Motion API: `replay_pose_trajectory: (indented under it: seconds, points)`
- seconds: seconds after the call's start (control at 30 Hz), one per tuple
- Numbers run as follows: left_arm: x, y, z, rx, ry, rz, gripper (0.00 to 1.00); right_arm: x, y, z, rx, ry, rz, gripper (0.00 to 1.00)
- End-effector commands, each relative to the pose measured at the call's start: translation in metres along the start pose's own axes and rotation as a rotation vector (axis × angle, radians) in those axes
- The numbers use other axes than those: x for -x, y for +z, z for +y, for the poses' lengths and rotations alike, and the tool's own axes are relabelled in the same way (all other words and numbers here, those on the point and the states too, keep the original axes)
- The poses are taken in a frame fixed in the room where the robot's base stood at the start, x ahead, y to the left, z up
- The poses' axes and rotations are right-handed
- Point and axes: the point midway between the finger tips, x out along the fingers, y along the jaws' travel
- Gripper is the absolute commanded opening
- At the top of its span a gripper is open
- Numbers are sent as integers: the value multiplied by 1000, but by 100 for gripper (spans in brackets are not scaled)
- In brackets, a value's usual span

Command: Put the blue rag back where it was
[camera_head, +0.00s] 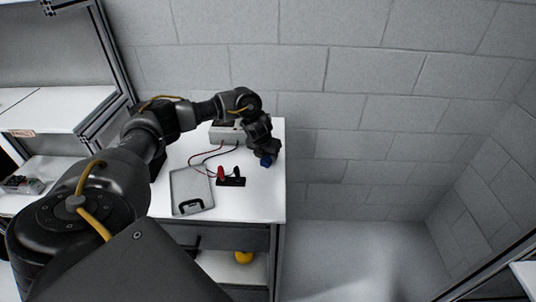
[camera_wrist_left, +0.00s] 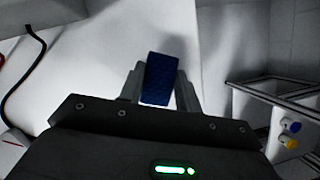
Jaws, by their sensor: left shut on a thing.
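The blue rag (camera_head: 266,160) is at the tip of my left gripper (camera_head: 264,152) in the head view, over the right part of the white tabletop. In the left wrist view the rag (camera_wrist_left: 159,79) is a folded dark blue block between the two fingers of my left gripper (camera_wrist_left: 160,85). The gripper is shut on it. A soft shadow falls on the white surface beyond. I cannot tell whether the rag touches the table. My right gripper is not in view.
On the white table (camera_head: 263,205) are a grey tray (camera_head: 190,187), red and black clamps on a dark base (camera_head: 231,180), and a grey box (camera_head: 226,133) with cables. A yellow object (camera_head: 243,257) sits below. A block wall stands behind; floor is clear at right.

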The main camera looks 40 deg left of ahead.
Motion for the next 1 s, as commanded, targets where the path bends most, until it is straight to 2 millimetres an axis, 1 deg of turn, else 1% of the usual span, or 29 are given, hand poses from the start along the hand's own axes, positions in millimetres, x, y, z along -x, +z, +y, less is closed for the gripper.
replay_pose_trajectory:
  seconds: [0.17, 0.2, 0.37, 0.63, 0.7, 0.77, 0.87, 1.0]
  points:
    - [-3, -1, 0, 0, -1, 0, 12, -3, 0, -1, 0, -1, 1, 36]
    - [-3, -2, 0, 0, -1, 0, 35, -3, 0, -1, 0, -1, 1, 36]
    - [-2, -1, 0, 0, -1, 0, 55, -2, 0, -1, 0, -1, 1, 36]
    - [-1, -1, 0, 0, -1, 0, 55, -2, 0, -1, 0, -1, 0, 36]
    - [3, 1, 0, 0, -1, -1, 55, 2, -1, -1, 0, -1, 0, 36]
    - [6, 1, -1, 0, -3, -2, 55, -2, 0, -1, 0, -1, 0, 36]
    - [21, 1, -1, -2, -4, -3, 55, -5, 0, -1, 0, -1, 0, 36]
    - [52, 1, -1, -2, -4, -6, 55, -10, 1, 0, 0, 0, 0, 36]
